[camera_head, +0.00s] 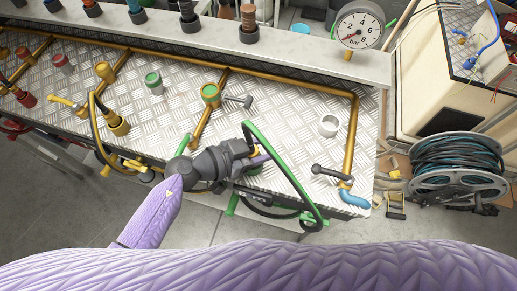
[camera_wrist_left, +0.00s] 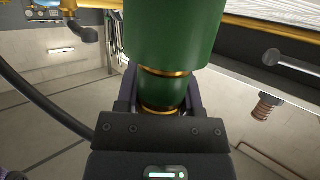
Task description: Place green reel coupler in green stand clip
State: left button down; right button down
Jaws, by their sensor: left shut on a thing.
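My left gripper (camera_head: 258,154) is over the front part of the metal-plated bench. In the left wrist view it (camera_wrist_left: 157,100) is shut on a green coupler (camera_wrist_left: 175,35), a thick green cylinder with brass rings, which fills the top middle of that view. In the head view the coupler is mostly hidden by the gripper. A green hose (camera_head: 285,165) loops from beside the gripper down to the front edge. Green parts (camera_head: 232,205) show at that edge; I cannot tell which is the stand clip. My right gripper is not in view.
A green-ringed brass fitting (camera_head: 210,93) and a green-ringed grey cup (camera_head: 153,82) stand on the bench. A yellow hose and coupler (camera_head: 115,122) are at left. A white ring (camera_head: 328,125), black-handled valve (camera_head: 330,172) and pressure gauge (camera_head: 359,24) are at right. A hose reel (camera_head: 456,165) stands on the floor.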

pick_arm(q)
jog(key=shift+f, duration=0.1)
jog(key=shift+c, duration=1.2)
grip_release()
jog(key=shift+r, duration=0.2)
jog(key=p+v, duration=0.2)
jog(key=v, duration=1)
jog(key=shift+p, duration=0.4)
